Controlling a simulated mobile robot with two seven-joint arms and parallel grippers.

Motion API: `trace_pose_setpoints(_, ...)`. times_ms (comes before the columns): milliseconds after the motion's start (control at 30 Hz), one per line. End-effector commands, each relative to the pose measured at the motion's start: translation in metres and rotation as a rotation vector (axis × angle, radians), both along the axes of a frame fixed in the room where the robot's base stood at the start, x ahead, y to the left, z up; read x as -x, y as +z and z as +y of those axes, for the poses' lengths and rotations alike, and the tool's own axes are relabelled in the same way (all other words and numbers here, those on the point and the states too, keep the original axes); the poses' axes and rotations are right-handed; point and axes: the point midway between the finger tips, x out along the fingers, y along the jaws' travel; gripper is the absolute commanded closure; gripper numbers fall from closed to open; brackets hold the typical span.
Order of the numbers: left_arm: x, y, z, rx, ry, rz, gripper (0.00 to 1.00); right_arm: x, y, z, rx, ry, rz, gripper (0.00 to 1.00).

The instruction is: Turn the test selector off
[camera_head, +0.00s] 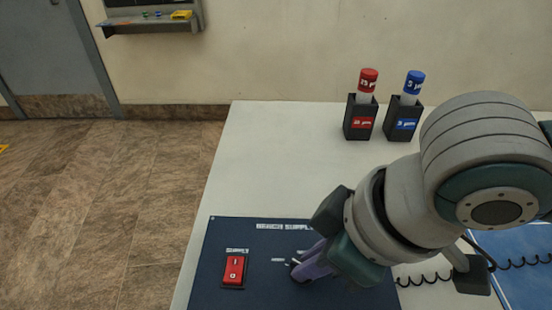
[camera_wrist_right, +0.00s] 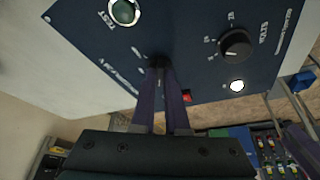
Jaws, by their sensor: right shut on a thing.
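The dark blue bench supply panel (camera_head: 260,240) lies on the white table. My right gripper (camera_head: 298,268) reaches down onto it from the right, and its arm hides the panel's right part. In the right wrist view, my right gripper's purple fingers (camera_wrist_right: 160,70) are shut on a small dark knob (camera_wrist_right: 158,60), which appears to be the test selector. White position marks show beside it, too small to read. The fingers and the steep angle hide most of the knob, so I cannot tell its setting. My left gripper is in neither view.
A red rocker switch (camera_head: 234,270) sits left of the gripper. The wrist view shows a volts knob (camera_wrist_right: 236,45), a round green lamp or button marked TEST (camera_wrist_right: 125,11) and a white lamp (camera_wrist_right: 237,85). Red-capped (camera_head: 361,115) and blue-capped (camera_head: 405,118) holders stand at the back.

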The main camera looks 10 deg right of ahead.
Motion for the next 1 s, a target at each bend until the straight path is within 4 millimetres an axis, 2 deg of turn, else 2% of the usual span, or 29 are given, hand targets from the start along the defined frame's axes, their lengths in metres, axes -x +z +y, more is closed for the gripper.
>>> trace_pose_setpoints(367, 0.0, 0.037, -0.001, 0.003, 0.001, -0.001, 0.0, 0.003, 0.006, 0.002, 0.0, -0.177, 0.007, 1.0)
trace_pose_setpoints(700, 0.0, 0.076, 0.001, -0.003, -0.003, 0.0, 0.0, 0.005, 0.005, 0.005, -0.001, -0.493, 0.009, 1.0)
trace_pose_setpoints(1000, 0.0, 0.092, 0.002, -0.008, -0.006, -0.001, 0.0, 0.005, 0.002, 0.008, -0.001, -0.76, 0.007, 1.0)
